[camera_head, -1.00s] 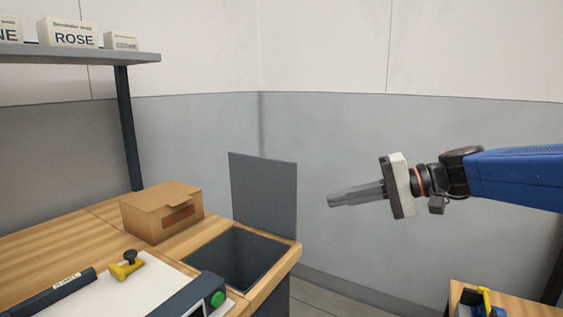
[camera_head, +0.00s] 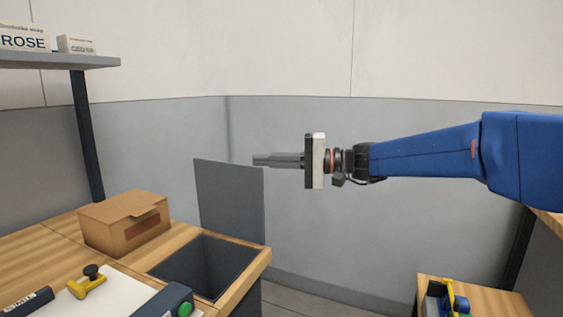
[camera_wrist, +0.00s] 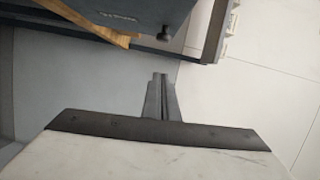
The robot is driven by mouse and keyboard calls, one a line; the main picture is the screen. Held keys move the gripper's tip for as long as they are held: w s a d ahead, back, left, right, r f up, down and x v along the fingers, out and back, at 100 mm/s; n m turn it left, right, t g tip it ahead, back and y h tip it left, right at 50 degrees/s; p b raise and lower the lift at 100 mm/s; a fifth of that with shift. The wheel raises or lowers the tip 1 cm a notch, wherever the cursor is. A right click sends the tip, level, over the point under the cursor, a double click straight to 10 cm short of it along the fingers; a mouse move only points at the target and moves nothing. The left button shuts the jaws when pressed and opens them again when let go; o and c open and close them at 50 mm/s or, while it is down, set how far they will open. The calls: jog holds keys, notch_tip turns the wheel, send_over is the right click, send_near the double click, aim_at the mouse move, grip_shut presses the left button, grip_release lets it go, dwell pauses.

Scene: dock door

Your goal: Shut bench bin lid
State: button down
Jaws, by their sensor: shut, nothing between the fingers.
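The bench bin (camera_head: 207,267) is an open dark well set into the wooden bench. Its grey lid (camera_head: 230,202) stands upright at the bin's far edge, so the bin is open. My gripper (camera_head: 256,160) is shut and empty, pointing left. In the head view its fingertips appear just above the lid's top right corner; I cannot tell the depth gap or any contact. The shut fingers also show in the wrist view (camera_wrist: 160,80). Above them is a dark panel (camera_wrist: 120,12) with a small label and black knob, which I cannot surely identify.
A cardboard box (camera_head: 124,223) sits on the bench left of the bin. A yellow stamp-like tool (camera_head: 88,283) and a device with a green button (camera_head: 184,309) are nearer. A shelf with small boxes (camera_head: 77,44) is upper left. A wooden surface (camera_head: 490,297) is lower right.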

jog(key=shift+s+a+f, duration=0.2)
jog(key=shift+s+a, duration=1.65)
jog(key=shift+a, duration=0.05)
